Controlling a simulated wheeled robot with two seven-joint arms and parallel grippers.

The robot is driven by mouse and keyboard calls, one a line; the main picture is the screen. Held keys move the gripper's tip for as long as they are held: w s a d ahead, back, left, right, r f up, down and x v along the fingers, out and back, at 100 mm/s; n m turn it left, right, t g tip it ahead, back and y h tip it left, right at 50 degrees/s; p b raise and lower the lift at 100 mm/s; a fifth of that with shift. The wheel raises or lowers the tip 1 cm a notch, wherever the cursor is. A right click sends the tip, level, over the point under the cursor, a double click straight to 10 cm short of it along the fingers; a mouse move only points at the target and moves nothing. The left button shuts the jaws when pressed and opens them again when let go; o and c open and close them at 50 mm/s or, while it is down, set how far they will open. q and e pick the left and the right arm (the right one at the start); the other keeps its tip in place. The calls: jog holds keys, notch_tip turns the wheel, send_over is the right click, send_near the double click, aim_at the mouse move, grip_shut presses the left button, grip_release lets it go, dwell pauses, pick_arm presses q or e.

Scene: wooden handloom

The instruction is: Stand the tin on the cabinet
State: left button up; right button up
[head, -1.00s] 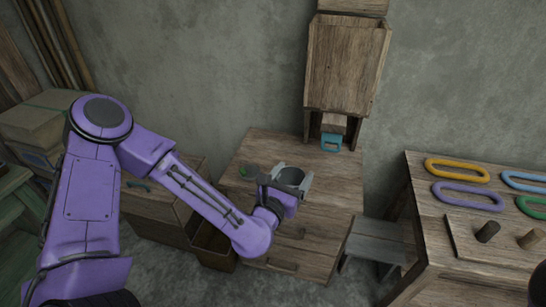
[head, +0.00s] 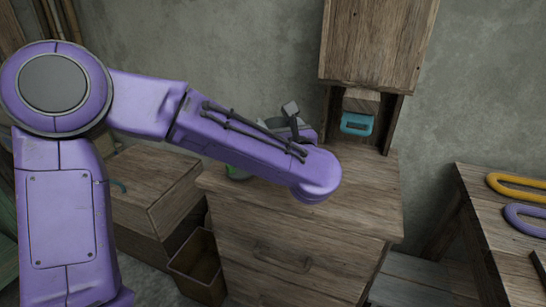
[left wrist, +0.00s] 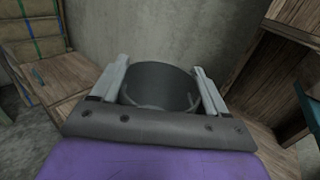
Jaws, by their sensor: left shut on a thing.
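The tin (left wrist: 160,82) is a dark grey open cylinder, seen in the left wrist view between the two fingers of my left gripper (left wrist: 162,92), which is shut on it. In the head view my left gripper (head: 289,118) is over the back part of the wooden cabinet (head: 365,205), mostly behind my purple forearm. My arm hides most or all of the tin there. I cannot tell whether its base touches the cabinet top. My right gripper is not in view.
A green round thing (head: 237,173) sits on the cabinet's left side. A teal block (head: 357,124) is in the wooden wall unit (head: 378,45) at the back. A table with coloured loops (head: 515,187) stands at right. The cabinet's front right top is clear.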

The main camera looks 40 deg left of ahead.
pick_arm(q)
jog(key=w+a+f, duration=0.2)
jog(key=f, duration=0.1)
jog(key=w+a+f, duration=0.1)
jog(key=w+f, duration=0.2)
jog(key=f, duration=0.1)
jog(key=w+a+f, duration=0.2)
jog(key=f, duration=0.2)
jog(key=shift+w+a+f+b, duration=0.1)
jog(key=shift+w+a+b, duration=0.25)
jog(key=shift+w+b, duration=0.05)
jog(key=shift+s, duration=0.1)
jog(key=shift+f+b, duration=0.15)
jog(key=shift+b, duration=0.15)
jog(key=o, duration=1.1)
jog(key=shift+c, duration=0.2)
